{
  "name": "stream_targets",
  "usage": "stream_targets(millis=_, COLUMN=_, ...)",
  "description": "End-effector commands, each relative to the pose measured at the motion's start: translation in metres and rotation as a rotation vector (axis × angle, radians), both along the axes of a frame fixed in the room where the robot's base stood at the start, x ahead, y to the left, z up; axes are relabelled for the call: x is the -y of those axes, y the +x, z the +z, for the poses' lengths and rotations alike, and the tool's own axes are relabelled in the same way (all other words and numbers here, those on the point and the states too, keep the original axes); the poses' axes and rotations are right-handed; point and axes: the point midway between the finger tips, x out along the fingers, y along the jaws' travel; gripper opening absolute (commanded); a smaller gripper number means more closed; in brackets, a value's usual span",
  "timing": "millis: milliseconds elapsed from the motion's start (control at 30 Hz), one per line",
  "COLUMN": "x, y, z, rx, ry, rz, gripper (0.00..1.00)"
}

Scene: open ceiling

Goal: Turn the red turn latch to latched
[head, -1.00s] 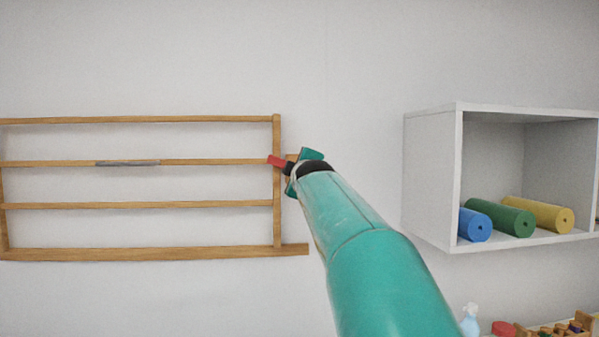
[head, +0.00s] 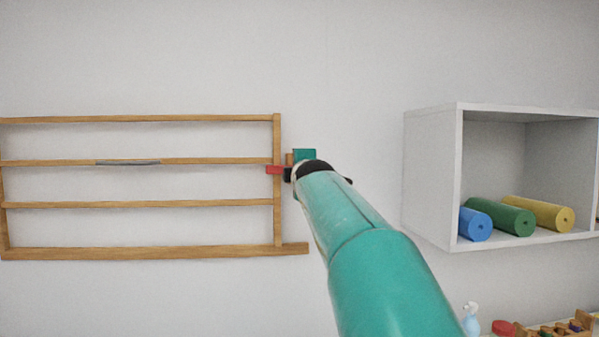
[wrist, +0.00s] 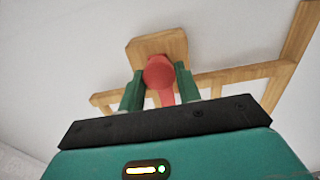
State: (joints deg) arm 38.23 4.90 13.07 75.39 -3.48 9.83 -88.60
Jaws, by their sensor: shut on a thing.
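The red turn latch (wrist: 159,73) sits on a wooden mounting block (wrist: 157,46) in the wrist view. In the head view its red end (head: 274,170) lies about level across the right post of the wooden frame. My gripper (wrist: 160,84) has its green fingers on either side of the latch and is shut on it. In the head view my gripper (head: 300,163) is at the frame's right side, and my arm hides part of the latch and block.
The wooden rail frame (head: 277,210) is on the wall at left. A white wall shelf (head: 432,180) with blue, green and yellow rolls is at right. A spray bottle (head: 471,322) and small objects are at the lower right. The wall between frame and shelf is bare.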

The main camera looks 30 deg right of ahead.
Motion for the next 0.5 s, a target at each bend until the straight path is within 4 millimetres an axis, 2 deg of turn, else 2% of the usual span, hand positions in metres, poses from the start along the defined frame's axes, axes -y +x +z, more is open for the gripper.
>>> stream_targets(millis=133, x=-0.0004, y=0.0000, z=-0.0009, rx=-0.004, ry=0.000, rz=0.000, gripper=0.00)
stream_targets(millis=167, x=-0.0005, y=0.0001, z=-0.0009, rx=-0.004, ry=0.000, rz=0.000, gripper=0.37)
stream_targets(millis=233, x=-0.0005, y=0.0000, z=-0.0006, rx=-0.002, ry=0.000, rz=0.000, gripper=0.51)
stream_targets(millis=500, x=-0.0004, y=-0.0001, z=-0.0003, rx=-0.001, ry=0.000, rz=0.000, gripper=0.53)
